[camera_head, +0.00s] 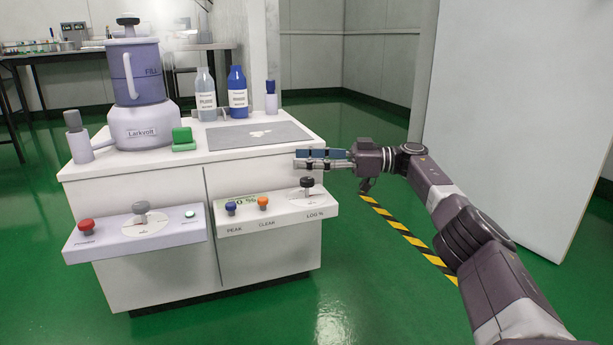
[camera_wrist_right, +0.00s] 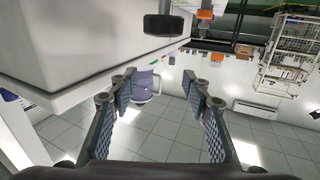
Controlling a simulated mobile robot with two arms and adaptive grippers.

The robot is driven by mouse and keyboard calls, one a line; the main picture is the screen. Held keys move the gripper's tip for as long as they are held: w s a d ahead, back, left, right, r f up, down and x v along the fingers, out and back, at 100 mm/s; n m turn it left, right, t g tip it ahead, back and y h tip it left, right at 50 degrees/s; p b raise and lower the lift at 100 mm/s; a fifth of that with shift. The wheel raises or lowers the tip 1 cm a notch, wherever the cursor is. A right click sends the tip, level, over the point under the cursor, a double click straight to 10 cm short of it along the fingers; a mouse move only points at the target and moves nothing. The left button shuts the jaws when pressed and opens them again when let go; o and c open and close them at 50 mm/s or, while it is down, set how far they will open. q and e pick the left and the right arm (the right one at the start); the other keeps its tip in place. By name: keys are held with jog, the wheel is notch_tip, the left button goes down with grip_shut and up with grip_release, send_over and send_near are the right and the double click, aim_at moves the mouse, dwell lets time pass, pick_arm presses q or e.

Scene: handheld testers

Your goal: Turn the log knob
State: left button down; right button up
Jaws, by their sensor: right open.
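The log knob (camera_head: 307,182) is a black knob on a short stem, above the label "LOG %" at the right end of the right-hand front panel (camera_head: 275,214). My right gripper (camera_head: 310,158) comes in from the right, just above and in front of the knob, apart from it. Its two fingers are spread with nothing between them. In the right wrist view, the open fingers (camera_wrist_right: 158,80) point away from the camera, and a dark block that looks like the knob (camera_wrist_right: 164,25) shows beyond them at the top. My left gripper is in neither view.
A second panel (camera_head: 136,232) on the left has a red button and a grey knob. A blender, bottles and a green block (camera_head: 183,139) stand on the white cabinet.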

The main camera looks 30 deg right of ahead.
aim_at(306, 179)
jog(key=shift+r, duration=1.95)
